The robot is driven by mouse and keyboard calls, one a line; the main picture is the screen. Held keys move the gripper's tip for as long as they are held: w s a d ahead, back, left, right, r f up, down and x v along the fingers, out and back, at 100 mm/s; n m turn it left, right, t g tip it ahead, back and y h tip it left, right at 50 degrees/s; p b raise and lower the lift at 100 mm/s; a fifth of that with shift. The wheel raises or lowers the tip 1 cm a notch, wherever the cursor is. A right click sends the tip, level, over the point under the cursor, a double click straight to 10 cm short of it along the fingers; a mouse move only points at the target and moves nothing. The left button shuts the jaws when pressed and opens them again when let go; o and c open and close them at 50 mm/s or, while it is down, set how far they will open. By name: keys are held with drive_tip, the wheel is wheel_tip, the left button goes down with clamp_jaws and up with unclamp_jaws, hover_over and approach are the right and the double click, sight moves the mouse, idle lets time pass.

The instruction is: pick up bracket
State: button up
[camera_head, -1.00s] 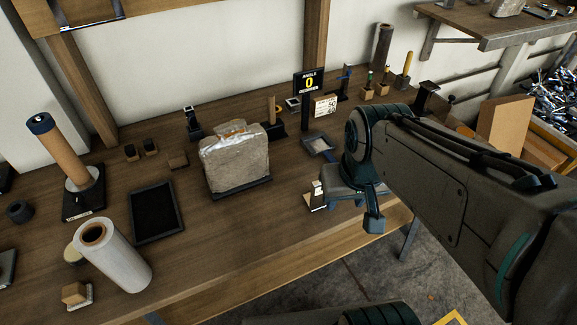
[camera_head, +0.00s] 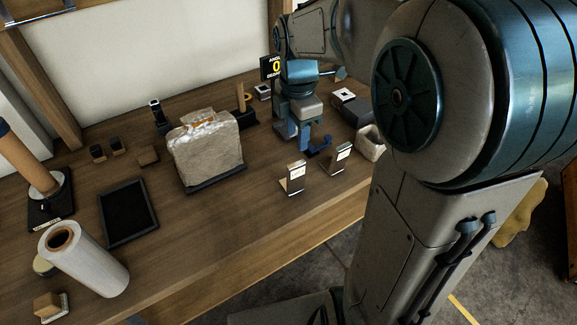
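No single piece is clearly marked as the bracket. Two small L-shaped metal pieces with pale label faces stand near the table's front edge: a left one (camera_head: 292,180) and a right one (camera_head: 339,158). A small dark blue hooked piece (camera_head: 320,148) shows just right of my fingertips; I cannot tell whether it lies on the table. My gripper (camera_head: 297,138) points down over the right part of the table, behind the two metal pieces. Its fingers are small and partly overlapped, so its opening is unclear. I see nothing clearly held.
A wrapped grey block (camera_head: 206,154) stands left of my gripper. A black tray (camera_head: 128,212), a white roll (camera_head: 84,258) and a cardboard tube on a stand lie further left. A pale cup-like item (camera_head: 370,143) is right. My arm hides the right side.

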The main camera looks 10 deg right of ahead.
sight(296, 173)
drive_tip(key=shift+n, duration=0.3)
wheel_tip(296, 173, down, 14)
drive_tip(key=shift+b, duration=0.5)
clamp_jaws()
